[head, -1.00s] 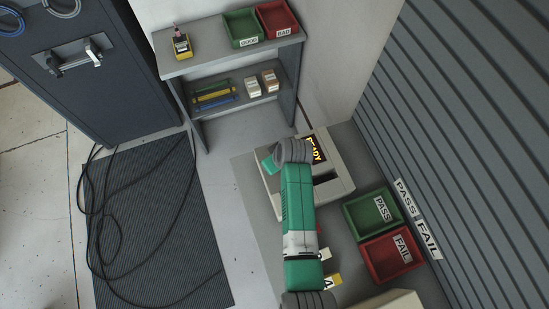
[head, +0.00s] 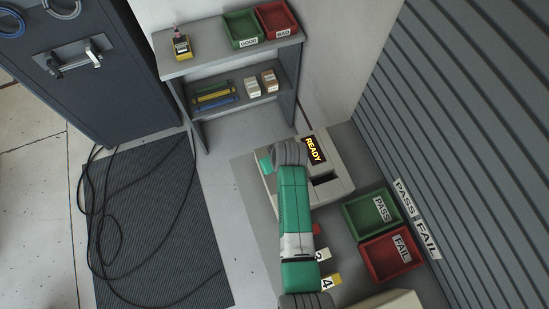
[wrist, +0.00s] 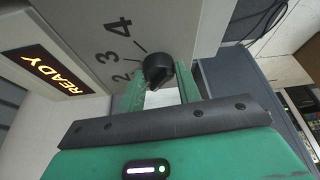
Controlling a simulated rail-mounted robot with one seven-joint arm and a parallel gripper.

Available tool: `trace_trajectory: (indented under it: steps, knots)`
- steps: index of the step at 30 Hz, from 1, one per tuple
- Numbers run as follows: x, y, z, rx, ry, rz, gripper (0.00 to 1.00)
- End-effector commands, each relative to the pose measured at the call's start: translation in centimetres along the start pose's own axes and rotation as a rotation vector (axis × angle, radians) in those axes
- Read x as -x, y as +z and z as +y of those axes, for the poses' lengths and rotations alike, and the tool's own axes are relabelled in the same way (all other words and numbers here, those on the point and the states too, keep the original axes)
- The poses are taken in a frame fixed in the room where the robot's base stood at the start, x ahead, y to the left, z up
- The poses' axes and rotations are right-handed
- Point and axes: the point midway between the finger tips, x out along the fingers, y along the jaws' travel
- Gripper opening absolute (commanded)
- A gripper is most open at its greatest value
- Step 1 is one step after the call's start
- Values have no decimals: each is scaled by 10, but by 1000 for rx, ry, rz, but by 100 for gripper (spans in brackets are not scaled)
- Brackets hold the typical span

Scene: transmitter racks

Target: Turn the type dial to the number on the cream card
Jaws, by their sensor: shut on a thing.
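The black type dial (wrist: 157,70) sits on the tester's pale front face (wrist: 185,25) in the wrist view. The numbers 2, 3 and 4 are printed around it; which one its pointer meets is hard to tell. My gripper (wrist: 160,88) has its green fingers on either side of the knob and is shut on it. In the head view my arm covers the dial; the tester (head: 340,190) shows above it. The pale card's number is unclear.
The tester's display (head: 314,150) reads READY. A green PASS tray (head: 350,222) and red FAIL tray (head: 371,262) stand right of my arm, by the ribbed wall. A shelf unit (head: 215,62) stands behind. Cables lie on the floor mat (head: 180,230) at left.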

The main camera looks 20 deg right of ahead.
Motion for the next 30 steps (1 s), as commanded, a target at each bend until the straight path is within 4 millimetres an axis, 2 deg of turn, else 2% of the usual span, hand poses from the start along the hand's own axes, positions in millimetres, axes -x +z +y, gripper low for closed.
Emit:
trace_trajectory:
  steps: [30]
  knots:
    - [-3, -2, -6, -863, 358, 1, 11]
